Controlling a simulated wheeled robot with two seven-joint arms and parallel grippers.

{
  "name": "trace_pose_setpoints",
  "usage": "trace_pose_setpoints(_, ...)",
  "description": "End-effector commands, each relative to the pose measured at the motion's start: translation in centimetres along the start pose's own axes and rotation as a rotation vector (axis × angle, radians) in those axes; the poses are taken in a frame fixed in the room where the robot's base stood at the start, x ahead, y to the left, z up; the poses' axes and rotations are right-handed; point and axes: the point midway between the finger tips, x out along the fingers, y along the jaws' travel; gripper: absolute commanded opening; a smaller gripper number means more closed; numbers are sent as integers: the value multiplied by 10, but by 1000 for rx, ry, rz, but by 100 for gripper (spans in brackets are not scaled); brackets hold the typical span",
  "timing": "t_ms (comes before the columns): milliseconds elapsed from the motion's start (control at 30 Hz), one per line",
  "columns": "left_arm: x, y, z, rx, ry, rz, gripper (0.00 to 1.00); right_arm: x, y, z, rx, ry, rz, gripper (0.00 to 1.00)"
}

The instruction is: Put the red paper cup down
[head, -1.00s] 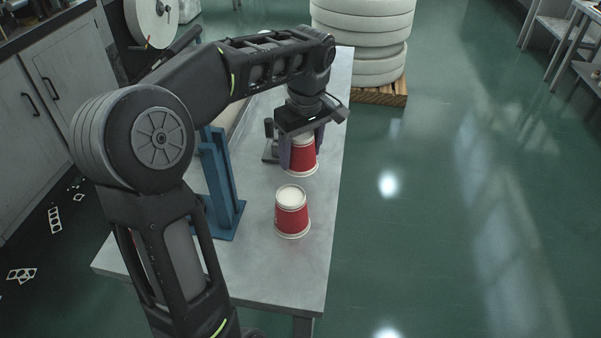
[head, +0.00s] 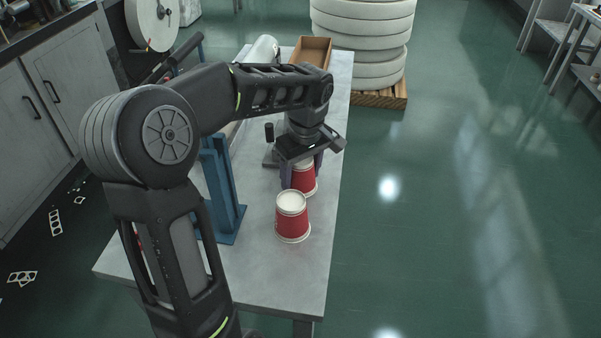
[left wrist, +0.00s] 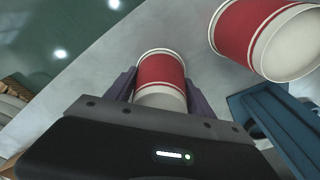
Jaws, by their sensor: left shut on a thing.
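My left gripper (head: 303,172) is shut on a red paper cup (head: 307,181) with white bands, its wide rim facing down. In the left wrist view this cup (left wrist: 160,72) sits between the two purple fingers. It is at or just above the table top; I cannot tell whether its rim touches. A second red paper cup (head: 292,221) stands upside down on the table (head: 270,275), nearer to me and close to the held cup. The second cup also shows in the left wrist view (left wrist: 236,32), apart from the held one. My right gripper is not in view.
A blue metal stand (head: 222,190) is on the table left of the cups. A brown open box (head: 313,52) is at the table's far end. The table's right edge is close to the cups. Large white rolls (head: 362,40) stand on a pallet beyond.

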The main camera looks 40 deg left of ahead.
Motion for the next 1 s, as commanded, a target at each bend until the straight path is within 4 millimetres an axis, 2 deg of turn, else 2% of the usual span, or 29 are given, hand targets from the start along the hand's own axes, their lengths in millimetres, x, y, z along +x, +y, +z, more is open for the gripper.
trace_pose_setpoints(133, 4, 0, 0, 0, 0, 0, 18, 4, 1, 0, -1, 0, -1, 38)
trace_pose_setpoints(167, 2, 0, 0, 0, 0, 0, 64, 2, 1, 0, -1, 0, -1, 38)
trace_pose_setpoints(400, 2, 0, 0, 0, 0, 0, 84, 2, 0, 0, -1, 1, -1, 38)
trace_pose_setpoints(800, -4, 0, 0, 0, 1, 1, 84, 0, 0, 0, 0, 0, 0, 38)
trace_pose_setpoints(1000, -32, 1, 0, -1, 2, 5, 84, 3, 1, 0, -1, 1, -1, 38)
